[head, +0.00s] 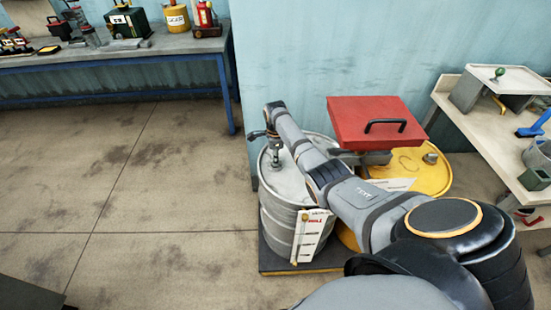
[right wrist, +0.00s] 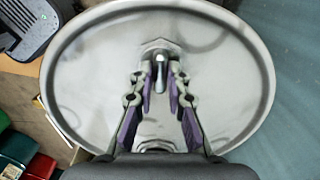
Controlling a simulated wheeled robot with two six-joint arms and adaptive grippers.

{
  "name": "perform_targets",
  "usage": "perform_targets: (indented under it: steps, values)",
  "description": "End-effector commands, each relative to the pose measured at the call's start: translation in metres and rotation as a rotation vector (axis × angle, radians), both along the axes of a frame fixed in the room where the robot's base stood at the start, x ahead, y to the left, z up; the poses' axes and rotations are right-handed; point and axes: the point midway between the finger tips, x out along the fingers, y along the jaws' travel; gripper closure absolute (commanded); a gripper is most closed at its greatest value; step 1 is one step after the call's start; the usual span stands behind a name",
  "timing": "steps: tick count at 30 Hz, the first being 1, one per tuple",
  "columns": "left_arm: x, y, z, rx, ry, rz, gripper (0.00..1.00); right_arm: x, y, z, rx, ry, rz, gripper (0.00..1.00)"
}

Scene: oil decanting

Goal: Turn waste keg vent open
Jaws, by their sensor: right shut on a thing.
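The waste keg, a grey steel drum (head: 284,217), stands upright with a white label (head: 312,232) bearing red letters on its front. Its round metal lid (right wrist: 90,75) fills most of the right wrist view. My right gripper (head: 267,138) is over the far left part of the lid. In the right wrist view my right gripper (right wrist: 161,75) is shut on the vent's small metal lever (right wrist: 160,70), which stands on a hex fitting. The fingers partly hide the fitting. My left gripper is out of view.
A yellow drum (head: 432,178) stands right of the keg, with a red box-like piece (head: 372,118) above it. The keg stands on a dark platform (head: 282,263). A bench (head: 170,46) with cans is at back left. A table (head: 480,130) is on the right.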

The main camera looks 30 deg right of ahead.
Motion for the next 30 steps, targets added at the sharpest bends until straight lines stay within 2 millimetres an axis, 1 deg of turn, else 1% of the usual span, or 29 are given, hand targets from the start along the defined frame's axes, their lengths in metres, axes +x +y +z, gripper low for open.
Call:
perform_targets:
  steps: [5, 11, 18, 30]
  values:
    - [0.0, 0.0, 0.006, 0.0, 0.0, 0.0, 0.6, 0.0, 0.0, 0.002, 0.001, 0.001, 0.053, 1.0]
    - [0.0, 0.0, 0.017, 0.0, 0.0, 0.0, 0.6, 0.0, 0.0, 0.004, 0.001, 0.001, 0.187, 1.0]
    - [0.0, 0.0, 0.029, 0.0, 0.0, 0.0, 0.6, 0.0, 0.0, 0.003, 0.001, 0.001, 0.411, 1.0]
    - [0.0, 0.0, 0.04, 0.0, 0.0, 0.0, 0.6, 0.001, 0.0, 0.002, 0.0, -0.001, 0.791, 1.0]
